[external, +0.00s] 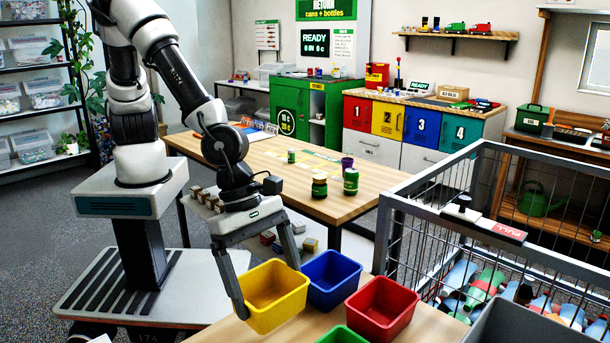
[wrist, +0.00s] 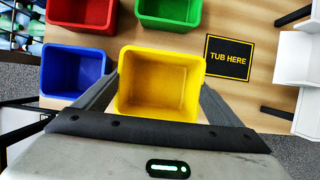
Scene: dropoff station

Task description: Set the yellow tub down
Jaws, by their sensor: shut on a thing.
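The yellow tub (external: 272,298) is empty and upright between the fingers of my gripper (external: 267,289), which is shut on it. In the wrist view the yellow tub (wrist: 160,88) sits between both fingers of my gripper (wrist: 160,80). It looks larger than the other tubs there, so it seems held above the table. A black mat with yellow letters "TUB HERE" (wrist: 228,57) lies bare on the table, to the tub's upper right. In the external view I cannot see the mat.
A blue tub (external: 331,280), a red tub (external: 381,308) and a green tub (external: 342,336) stand close by on the wooden table (wrist: 260,18). A wire cage of bottles (external: 480,290) stands at the right. A white object (wrist: 300,60) stands past the mat.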

